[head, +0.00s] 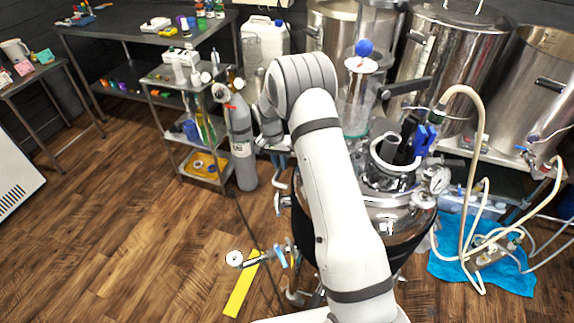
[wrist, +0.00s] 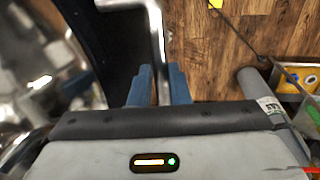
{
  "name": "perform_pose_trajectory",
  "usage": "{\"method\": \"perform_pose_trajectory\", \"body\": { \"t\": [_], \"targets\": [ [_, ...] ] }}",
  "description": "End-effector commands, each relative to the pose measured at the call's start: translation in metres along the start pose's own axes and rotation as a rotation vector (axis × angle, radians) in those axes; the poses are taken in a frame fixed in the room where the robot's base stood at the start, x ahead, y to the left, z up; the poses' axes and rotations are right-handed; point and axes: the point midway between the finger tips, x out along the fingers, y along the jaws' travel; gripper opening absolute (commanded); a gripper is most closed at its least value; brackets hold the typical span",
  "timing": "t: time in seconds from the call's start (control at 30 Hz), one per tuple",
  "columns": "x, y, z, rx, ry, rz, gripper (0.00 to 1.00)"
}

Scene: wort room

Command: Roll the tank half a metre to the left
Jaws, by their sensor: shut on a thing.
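The tank (head: 385,222) is a shiny steel vessel with a dark band round its body, upright on the floor right of centre in the head view. My arm covers much of its left side. A gauge and fittings sit on its top. In the wrist view my gripper (wrist: 159,88) has its blue fingers on either side of a bent metal tube (wrist: 158,40) and is shut on it. The tube appears to belong to the tank; its join is hidden. In the head view my gripper is mostly hidden behind my arm.
A grey gas cylinder (head: 241,150) and a steel shelf cart (head: 208,178) stand left of the tank. A yellow strip (head: 241,288) lies on the floor. Beige hoses (head: 466,190) and a blue cloth (head: 505,275) are at right. The wooden floor at left is clear.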

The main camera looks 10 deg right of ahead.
Motion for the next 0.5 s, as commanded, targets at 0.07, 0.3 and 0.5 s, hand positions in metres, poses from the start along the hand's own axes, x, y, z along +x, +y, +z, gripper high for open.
{"method": "perform_pose_trajectory", "body": {
  "t": [0.07, 0.3, 0.5],
  "targets": [
    [0.002, -0.002, 0.003, -0.003, -0.005, 0.003, 0.00],
    [0.006, 0.009, 0.001, 0.007, -0.017, 0.018, 0.00],
    [0.006, 0.011, -0.001, 0.012, -0.016, 0.016, 0.27]
  ]
}}
